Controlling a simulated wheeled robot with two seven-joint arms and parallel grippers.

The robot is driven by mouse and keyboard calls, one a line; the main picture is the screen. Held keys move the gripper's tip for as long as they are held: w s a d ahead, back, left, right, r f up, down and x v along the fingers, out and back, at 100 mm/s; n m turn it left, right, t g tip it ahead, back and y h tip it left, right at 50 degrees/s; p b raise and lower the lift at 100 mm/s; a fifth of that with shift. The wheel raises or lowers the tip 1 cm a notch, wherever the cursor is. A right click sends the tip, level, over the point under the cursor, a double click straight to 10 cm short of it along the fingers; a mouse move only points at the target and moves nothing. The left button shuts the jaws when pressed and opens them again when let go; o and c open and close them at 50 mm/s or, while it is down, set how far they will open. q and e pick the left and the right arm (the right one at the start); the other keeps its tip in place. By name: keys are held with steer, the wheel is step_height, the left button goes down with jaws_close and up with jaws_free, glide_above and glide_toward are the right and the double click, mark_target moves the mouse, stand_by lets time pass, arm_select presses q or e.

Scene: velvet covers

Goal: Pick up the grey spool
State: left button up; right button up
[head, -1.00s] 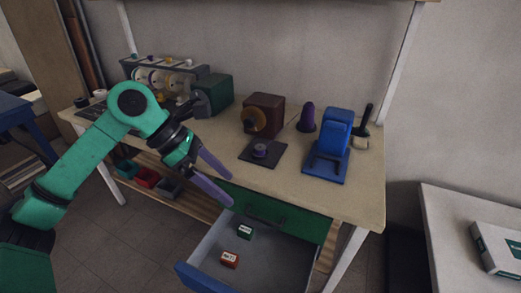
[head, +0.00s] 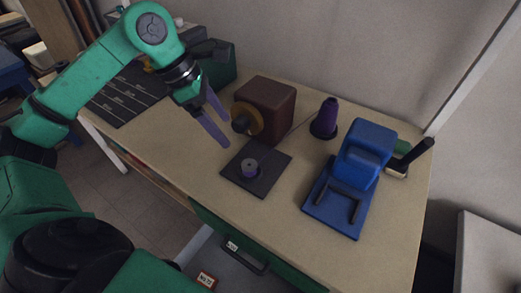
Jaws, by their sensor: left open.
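My left gripper (head: 226,131) has purple fingers and is open and empty. It hangs above the bench to the upper left of the spool, apart from it. My right gripper is not in view.
A brown box with a yellow-brown wheel (head: 270,104) stands behind the mat. A purple cone (head: 325,118) and a blue device (head: 352,178) stand to the right, with a black-handled brush (head: 412,157). A drawer (head: 225,262) is open below the front edge.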

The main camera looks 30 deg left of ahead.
arm_select(q)
glide_toward(249, 165)
steer(key=p+x, duration=0.2)
steer(key=x, duration=0.5)
steer(key=shift+w+d+f, duration=0.1)
steer(key=shift+d+f, duration=0.15)
steer(key=shift+f, duration=0.1)
steer(key=shift+w+f, duration=0.1)
steer(key=shift+f, duration=0.35)
jaws_close()
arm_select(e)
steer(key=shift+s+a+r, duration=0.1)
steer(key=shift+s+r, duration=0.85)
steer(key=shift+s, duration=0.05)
